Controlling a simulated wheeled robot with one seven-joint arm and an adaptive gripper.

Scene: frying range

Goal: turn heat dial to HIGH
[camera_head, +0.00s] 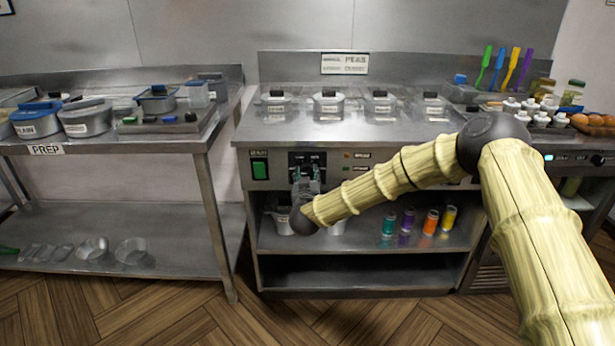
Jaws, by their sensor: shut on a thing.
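The heat dial sits on a dark panel (308,158) on the front of the steel range (400,130). My gripper (306,176) is at this panel, shut on what appears to be the dial, which it mostly hides. Small markings show along the top of the panel but are too small to read. The dial's pointer and its setting cannot be seen.
A green switch (260,169) is left of the panel. Lidded pots (328,103) stand on the range top. Coloured bottles (430,222) stand on the shelf below. A prep table (110,147) is at left, with a floor gap between.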

